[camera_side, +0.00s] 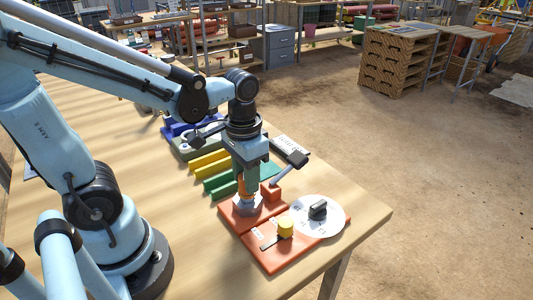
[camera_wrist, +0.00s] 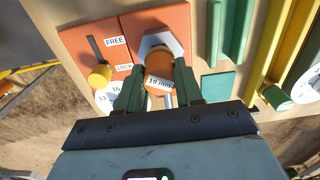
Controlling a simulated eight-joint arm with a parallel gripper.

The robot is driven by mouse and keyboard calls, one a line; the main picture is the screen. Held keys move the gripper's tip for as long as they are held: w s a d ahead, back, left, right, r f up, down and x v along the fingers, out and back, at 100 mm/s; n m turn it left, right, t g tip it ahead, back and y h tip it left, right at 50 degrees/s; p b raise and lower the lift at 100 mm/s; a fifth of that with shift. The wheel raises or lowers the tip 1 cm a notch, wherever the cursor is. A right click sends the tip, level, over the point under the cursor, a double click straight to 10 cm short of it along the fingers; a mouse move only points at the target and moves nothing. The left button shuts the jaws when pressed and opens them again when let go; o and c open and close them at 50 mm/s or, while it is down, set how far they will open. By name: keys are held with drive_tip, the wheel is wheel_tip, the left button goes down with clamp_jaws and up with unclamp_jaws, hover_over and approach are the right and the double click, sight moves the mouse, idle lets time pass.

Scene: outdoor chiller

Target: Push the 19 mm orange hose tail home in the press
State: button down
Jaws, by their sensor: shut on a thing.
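The orange hose tail (camera_wrist: 158,82), labelled 19 mm, is between the two green fingers of my gripper (camera_wrist: 158,90). In the side view the gripper (camera_side: 247,183) points down with the tail (camera_side: 245,190) upright beneath it. The tail's lower end meets the grey hexagonal seat (camera_wrist: 162,41) of the press; how deep it sits is hidden. The press has an orange base (camera_side: 280,259). Its yellow knob (camera_wrist: 99,76) on a black slot is at the end beside the LOCK label (camera_wrist: 123,67), away from FREE (camera_wrist: 115,41).
A white dial (camera_side: 331,206) with a black knob (camera_side: 318,211) stands right of the yellow knob. Green bars (camera_side: 221,188) and yellow bars (camera_side: 208,163) lie behind the press. A blue fixture (camera_side: 180,127) is farther back. The table's front right corner is bare.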

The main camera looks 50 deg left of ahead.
drive_tip(key=shift+f, duration=0.75)
drive_tip(key=shift+c, duration=0.8)
unclamp_jaws()
drive_tip(key=shift+r, duration=3.55)
wheel_tip(320, 180, up, 12)
drive_tip(key=t, duration=0.7)
hover_over(257, 194)
wheel_tip(257, 194, down, 12)
